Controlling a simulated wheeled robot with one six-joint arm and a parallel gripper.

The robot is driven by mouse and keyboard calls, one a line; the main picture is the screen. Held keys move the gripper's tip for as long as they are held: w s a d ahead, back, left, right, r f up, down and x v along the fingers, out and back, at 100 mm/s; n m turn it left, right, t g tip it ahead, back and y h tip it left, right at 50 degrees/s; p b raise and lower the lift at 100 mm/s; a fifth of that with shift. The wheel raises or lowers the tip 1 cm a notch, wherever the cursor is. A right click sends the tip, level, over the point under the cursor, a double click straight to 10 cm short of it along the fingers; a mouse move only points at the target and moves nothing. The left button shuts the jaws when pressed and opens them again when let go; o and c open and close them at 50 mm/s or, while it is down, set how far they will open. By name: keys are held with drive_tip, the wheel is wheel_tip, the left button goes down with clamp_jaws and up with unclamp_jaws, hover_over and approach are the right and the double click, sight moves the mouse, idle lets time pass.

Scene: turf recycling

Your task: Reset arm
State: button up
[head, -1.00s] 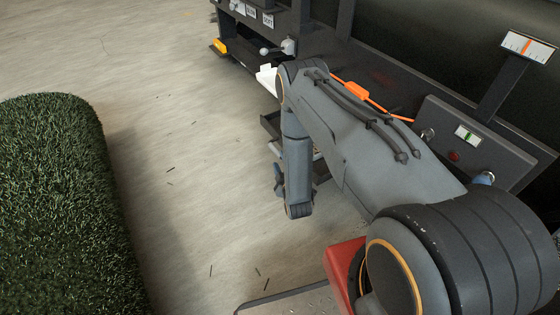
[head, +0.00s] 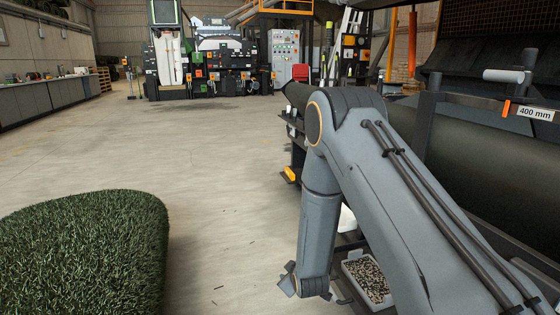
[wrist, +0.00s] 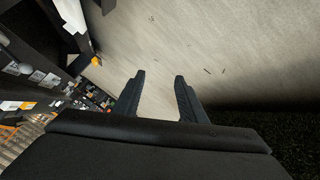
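My arm (head: 395,205) reaches forward from the lower right in the head view, bends at a raised joint, and its forearm (head: 319,220) hangs down. My gripper shows only partly at the forearm's lower end in the head view. In the wrist view my gripper (wrist: 159,78) has its two dark fingers apart, with nothing between them. Bare concrete floor shows beyond the fingertips.
A roll of green turf (head: 82,250) lies at the lower left. A dark machine (head: 480,165) with a 400 mm label (head: 537,114) stands close on the right. A tray of granules (head: 370,279) sits beside my forearm. Open floor (head: 190,150) runs between.

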drive_tip(key=s+a+r+m+g, duration=0.1)
drive_tip(key=s+a+r+g, duration=0.2)
drive_tip(key=s+a+r, duration=0.35)
drive_tip(key=s+a+r+g, duration=0.2)
drive_tip(key=s+a+r, duration=0.1)
drive_tip(key=s+r, duration=0.6)
drive_tip(key=s+d+r+m+g, duration=0.1)
drive_tip(key=s+r+g, duration=0.15)
drive_tip(key=s, duration=0.65)
drive_tip(key=s+d+r+g+h, duration=0.15)
drive_tip(key=s+r, duration=0.25)
drive_tip(key=s, duration=0.4)
drive_tip(key=s+d+r+m+g, duration=0.1)
drive_tip(key=s+d+r, duration=0.15)
drive_tip(key=s, duration=0.65)
drive_tip(key=d+r+m+p, duration=0.3)
drive_tip(key=d+r+p, duration=0.7)
drive_tip(key=r+p, duration=0.3)
drive_tip(key=d+r+m+p, duration=0.3)
drive_tip(key=d+r+p, duration=0.7)
drive_tip(key=r+p, duration=0.4)
drive_tip(key=shift+r+m+h+p, duration=0.3)
drive_tip(key=shift+h+p, duration=0.05)
drive_tip(key=shift+p, duration=0.75)
